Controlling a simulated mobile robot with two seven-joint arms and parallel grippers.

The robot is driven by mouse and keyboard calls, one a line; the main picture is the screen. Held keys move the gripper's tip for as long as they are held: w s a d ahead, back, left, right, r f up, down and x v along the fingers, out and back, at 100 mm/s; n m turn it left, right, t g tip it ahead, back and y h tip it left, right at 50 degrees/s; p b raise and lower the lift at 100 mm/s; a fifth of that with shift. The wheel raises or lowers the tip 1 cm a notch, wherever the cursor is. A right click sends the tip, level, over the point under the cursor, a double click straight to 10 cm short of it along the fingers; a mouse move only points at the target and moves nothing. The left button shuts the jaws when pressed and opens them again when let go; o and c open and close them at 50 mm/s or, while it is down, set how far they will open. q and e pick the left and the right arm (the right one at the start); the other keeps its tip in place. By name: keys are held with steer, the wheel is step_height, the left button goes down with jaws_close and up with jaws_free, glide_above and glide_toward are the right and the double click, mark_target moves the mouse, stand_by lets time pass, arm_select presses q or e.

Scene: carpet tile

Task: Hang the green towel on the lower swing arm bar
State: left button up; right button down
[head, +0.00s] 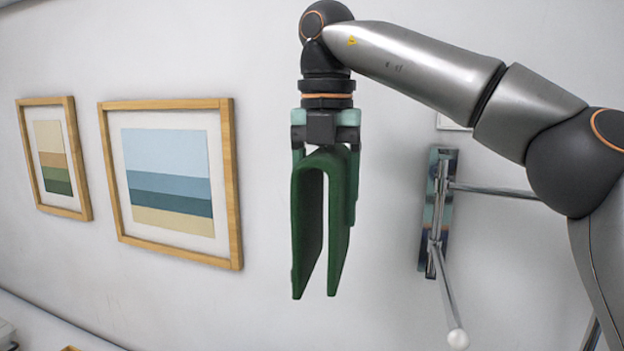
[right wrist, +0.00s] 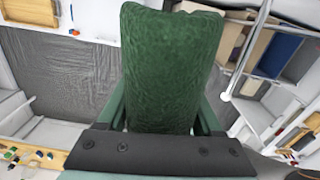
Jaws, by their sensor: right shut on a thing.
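The green towel (head: 308,225) hangs folded in an upside-down U from my right gripper (head: 325,165), which is shut on its top fold. Its two flaps hang down with a gap between them. In the right wrist view the towel (right wrist: 170,65) fills the middle, between the fingers. The lower swing arm bar (head: 447,292) slants down toward me from a wall plate (head: 437,215), to the right of the towel and apart from it. It ends in a white ball tip (head: 458,339). The upper bar (head: 495,191) reaches right from the same plate, partly behind my arm. My left gripper is not in view.
Two framed pictures hang on the wall at the left, a large one (head: 168,180) and a small one (head: 52,157). A light surface edge (head: 50,325) shows at the lower left. The space between towel and bars looks clear.

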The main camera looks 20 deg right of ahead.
steer(key=r, duration=0.2)
glide_above(448, 288)
step_height(448, 288, down, 11)
steer(key=b, duration=0.9)
step_height(448, 288, down, 3)
steer(key=shift+r+b, duration=0.2)
steer(key=shift+b, duration=0.85)
steer(key=shift+f+b, duration=0.55)
steer(key=shift+f, duration=0.1)
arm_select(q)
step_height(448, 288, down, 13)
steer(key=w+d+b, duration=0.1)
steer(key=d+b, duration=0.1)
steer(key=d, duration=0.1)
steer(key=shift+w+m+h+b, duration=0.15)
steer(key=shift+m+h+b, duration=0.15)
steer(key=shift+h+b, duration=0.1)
arm_select(e)
steer(key=shift+f, duration=1.75)
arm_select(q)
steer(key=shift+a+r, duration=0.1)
